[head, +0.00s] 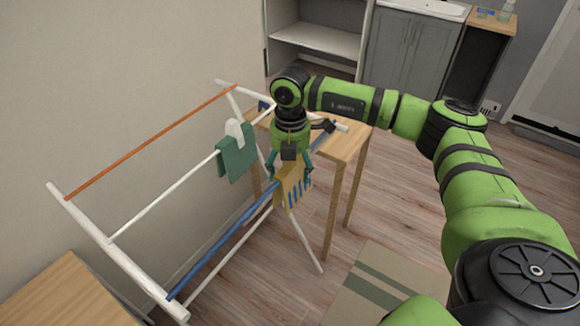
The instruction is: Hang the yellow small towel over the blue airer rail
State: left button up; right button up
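The yellow small towel (292,186), with blue stripes near its lower edge, hangs at the blue airer rail (236,232), toward its far half. It covers part of the rail; I cannot tell whether cloth hangs on both sides. My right gripper (291,174) points down right at the towel's top, with its two fingers spread apart at either side of the cloth. The fingers look open; whether they touch the towel is unclear. My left gripper is not in view.
The airer also has a white rail (165,195) holding a green cloth (237,154) with a white clip (234,131), and an orange rail (140,147). A wooden table (343,148) stands close behind. A striped mat (385,287) lies on the floor at right.

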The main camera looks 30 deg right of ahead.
notch_tip(320, 180, up, 12)
jog(key=shift+r, duration=0.1)
dwell(0.6)
notch_tip(320, 180, up, 7)
jog(key=p, duration=0.5)
jog(key=shift+p, duration=0.3)
